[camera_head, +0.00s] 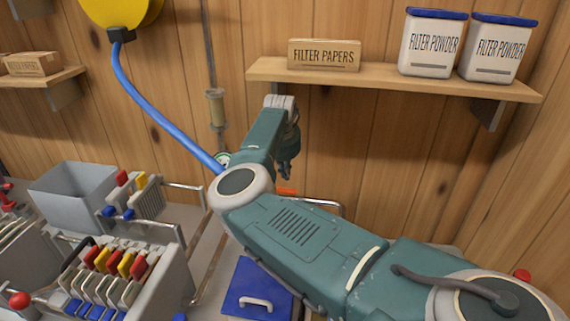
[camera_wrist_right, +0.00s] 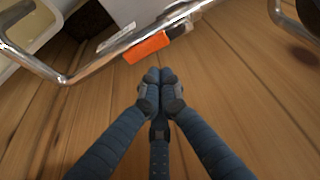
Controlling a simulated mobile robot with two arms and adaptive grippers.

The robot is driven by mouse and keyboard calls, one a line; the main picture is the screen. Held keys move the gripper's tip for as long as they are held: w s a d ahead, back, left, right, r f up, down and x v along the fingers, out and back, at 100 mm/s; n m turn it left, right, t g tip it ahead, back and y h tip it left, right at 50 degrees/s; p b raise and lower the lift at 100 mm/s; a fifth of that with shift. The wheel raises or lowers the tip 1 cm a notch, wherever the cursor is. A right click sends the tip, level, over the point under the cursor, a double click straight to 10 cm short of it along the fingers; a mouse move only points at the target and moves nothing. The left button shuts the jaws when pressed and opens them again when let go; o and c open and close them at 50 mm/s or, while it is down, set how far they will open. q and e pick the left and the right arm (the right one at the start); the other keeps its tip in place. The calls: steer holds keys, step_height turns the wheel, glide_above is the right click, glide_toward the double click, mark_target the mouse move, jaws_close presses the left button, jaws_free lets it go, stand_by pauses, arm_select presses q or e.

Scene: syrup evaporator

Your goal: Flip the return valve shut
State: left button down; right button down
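An orange lever handle (camera_wrist_right: 147,47) lies just beyond my right fingertips in the right wrist view, beside a chrome pipe. I take it for the return valve, but no label shows. In the head view a small piece of orange (camera_head: 286,191) shows behind my right arm; the rest of that part is hidden. My right gripper (camera_wrist_right: 159,75) has its fingertips together with nothing between them, apart from the orange handle by a small gap. In the head view the right gripper (camera_head: 287,172) points down in front of the wood wall. My left gripper is not in view.
A shelf (camera_head: 390,82) with a filter papers box (camera_head: 324,55) and two filter powder tubs (camera_head: 432,45) hangs behind my right arm. A filter rack (camera_head: 110,270), a grey bin (camera_head: 70,192) and a blue lid (camera_head: 258,285) stand lower left. A blue hose (camera_head: 150,107) crosses the wall.

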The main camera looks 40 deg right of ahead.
mark_target(281, 190)
steer(key=x, duration=0.4)
steer(key=shift+d+f+p, duration=0.1)
steer(key=shift+f+p, duration=0.05)
steer(key=shift+p, duration=0.2)
steer(key=shift+s+a+m, duration=0.2)
steer(key=shift+m, duration=0.4)
